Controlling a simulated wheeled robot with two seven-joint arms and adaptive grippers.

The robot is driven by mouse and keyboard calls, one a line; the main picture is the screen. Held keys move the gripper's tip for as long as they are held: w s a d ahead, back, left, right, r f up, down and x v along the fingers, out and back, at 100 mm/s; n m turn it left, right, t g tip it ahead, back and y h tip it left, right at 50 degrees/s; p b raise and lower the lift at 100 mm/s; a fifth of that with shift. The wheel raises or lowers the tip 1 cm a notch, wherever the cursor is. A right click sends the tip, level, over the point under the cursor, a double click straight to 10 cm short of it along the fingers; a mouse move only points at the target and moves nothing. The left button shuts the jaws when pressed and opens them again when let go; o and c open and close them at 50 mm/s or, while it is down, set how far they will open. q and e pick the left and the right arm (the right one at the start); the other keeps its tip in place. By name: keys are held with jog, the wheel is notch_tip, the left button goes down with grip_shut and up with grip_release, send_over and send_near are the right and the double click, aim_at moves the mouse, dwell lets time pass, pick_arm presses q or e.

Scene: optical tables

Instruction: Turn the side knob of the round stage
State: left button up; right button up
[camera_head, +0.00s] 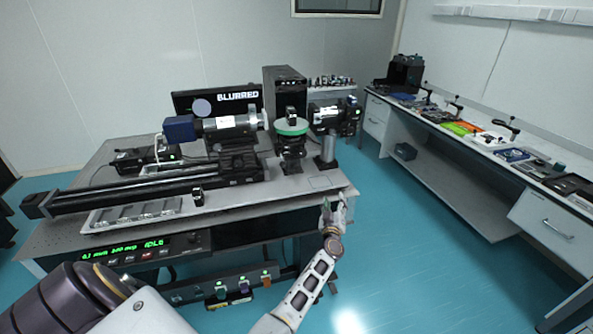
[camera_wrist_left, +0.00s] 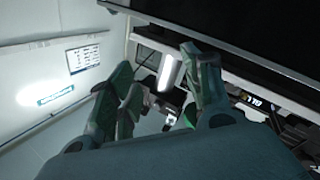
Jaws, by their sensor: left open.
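The round stage (camera_head: 291,127) has a green disc on a dark mount and stands near the right end of the optical table. I cannot make out its side knob clearly. In the head view my left gripper (camera_head: 333,205) is at the table's front right corner, in front of and to the right of the stage, apart from it. In the left wrist view my left gripper (camera_wrist_left: 158,65) has its fingers spread, with nothing held between them. A pale cylinder, beyond the fingers, shows through the gap. My right gripper is in neither view.
The optical table (camera_head: 265,200) carries a long black rail (camera_head: 120,195), a camera tube (camera_head: 230,128) and a metal post (camera_head: 328,150) right of the stage. A monitor reading "BLURRED" (camera_head: 238,97) stands behind. A side bench (camera_head: 440,130) runs along the right; floor between is clear.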

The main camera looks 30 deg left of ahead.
pick_arm(q)
jog(key=shift+s+a+r+n+g+y, duration=0.5)
jog(key=shift+s+a+r+g+y, duration=0.55)
jog(key=shift+a, duration=0.55)
jog(key=shift+s+a+r+n+g+y, duration=0.5)
jog(key=shift+s+a+r+g+y, duration=0.25)
jog(key=shift+a+y, duration=0.7)
jog(key=shift+s+a+r+n+g+y, duration=0.5)
jog(key=shift+s+a+r+g+y, duration=0.35)
jog(key=shift+a, duration=0.95)
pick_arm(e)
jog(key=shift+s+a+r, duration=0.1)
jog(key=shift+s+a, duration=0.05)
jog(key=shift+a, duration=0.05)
pick_arm(q)
jog(key=shift+w+a, duration=0.15)
jog(key=shift+w, duration=0.05)
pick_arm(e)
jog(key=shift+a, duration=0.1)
